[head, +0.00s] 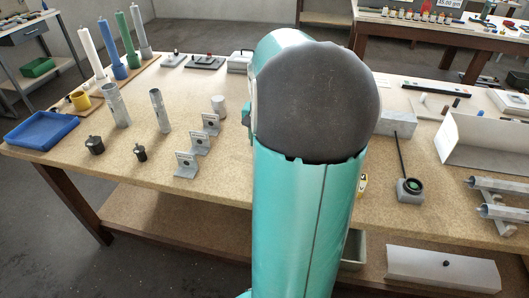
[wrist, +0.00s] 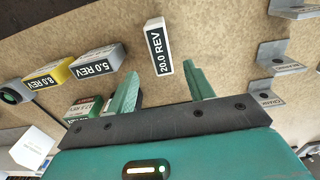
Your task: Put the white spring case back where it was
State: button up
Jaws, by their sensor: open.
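A grey case labelled "5.0 REV" (wrist: 97,61) and a yellow case labelled "8.0 REV" (wrist: 48,78) are to the left. In the head view my arm hides the gripper and white case; part of a yellow case (head: 362,184) shows beside it.
Grey angle brackets (wrist: 277,60) are at the right of the wrist view. A green-and-dark boxed item (wrist: 85,106) is close to the left finger. In the head view, a blue tray (head: 45,131) and metal cylinders stand left, and a white open box (head: 485,140) right.

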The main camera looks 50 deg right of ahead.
jog(key=shift+r, duration=0.65)
jog(key=w+a+r+n+t+h, duration=0.1)
jog(key=w+a+r+n, duration=0.15)
jog(key=a, duration=0.75)
jog(key=w+a+r+n+t+h, duration=0.1)
jog(key=a+r+n, duration=0.25)
jog(key=a, duration=0.75)
jog(key=s+a+n+t+y, duration=0.1)
jog(key=s+a+n, duration=0.2)
jog(key=a, duration=0.4)
jog(key=s+a+n+t+y, duration=0.1)
jog(key=s+a+n+t, duration=0.1)
jog(key=a, duration=0.6)
jog(key=shift+s+n+t, duration=0.3)
jog(key=shift+s+n, duration=0.4)
jog(key=shift+n, duration=0.5)
